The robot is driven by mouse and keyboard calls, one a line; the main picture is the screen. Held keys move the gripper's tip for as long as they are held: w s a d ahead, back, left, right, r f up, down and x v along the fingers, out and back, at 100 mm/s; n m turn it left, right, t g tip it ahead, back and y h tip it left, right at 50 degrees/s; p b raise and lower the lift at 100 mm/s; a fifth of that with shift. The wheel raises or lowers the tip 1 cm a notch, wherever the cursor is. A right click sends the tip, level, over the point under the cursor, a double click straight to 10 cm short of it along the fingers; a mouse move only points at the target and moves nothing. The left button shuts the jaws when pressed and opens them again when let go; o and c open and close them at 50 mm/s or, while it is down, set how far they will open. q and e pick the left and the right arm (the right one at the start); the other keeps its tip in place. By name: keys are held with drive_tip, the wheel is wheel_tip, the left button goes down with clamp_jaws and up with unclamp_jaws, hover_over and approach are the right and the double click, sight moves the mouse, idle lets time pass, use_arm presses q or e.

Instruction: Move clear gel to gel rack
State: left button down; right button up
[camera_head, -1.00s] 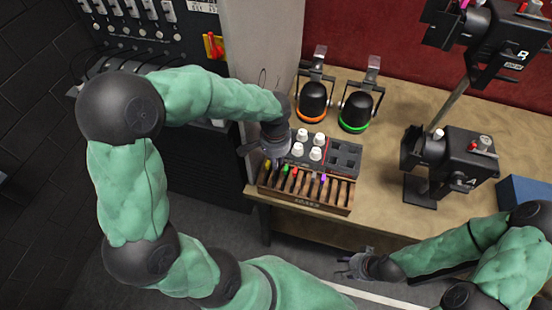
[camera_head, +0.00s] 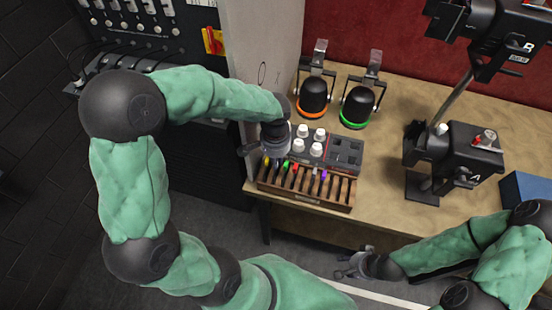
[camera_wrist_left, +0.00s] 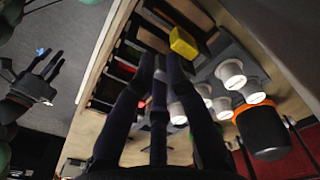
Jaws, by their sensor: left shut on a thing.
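My left gripper (camera_head: 268,154) is over the left end of the wooden gel rack (camera_head: 305,197). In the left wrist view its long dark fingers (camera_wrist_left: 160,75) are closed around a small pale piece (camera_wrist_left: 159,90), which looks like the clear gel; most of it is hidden. A yellow gel (camera_wrist_left: 183,43) stands just beyond the fingertips. Green (camera_head: 285,167), red (camera_head: 295,170) and purple (camera_head: 324,175) gels stand in slots of the rack. My right gripper (camera_head: 354,264) is open and empty, in front of the table at lower right.
Two black lamps, one with an orange ring (camera_head: 312,97) and one with a green ring (camera_head: 356,106), stand further back. Black units A (camera_head: 467,160) and B (camera_head: 500,45) are at right. The tabletop (camera_head: 390,150) between is clear.

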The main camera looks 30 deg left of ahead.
use_arm(q)
drive_tip(key=shift+f, duration=0.4)
drive_tip(key=c, duration=1.2)
unclamp_jaws()
drive_tip(key=shift+r, duration=0.15)
wheel_tip(320, 180, up, 12)
drive_tip(key=shift+s, duration=0.2)
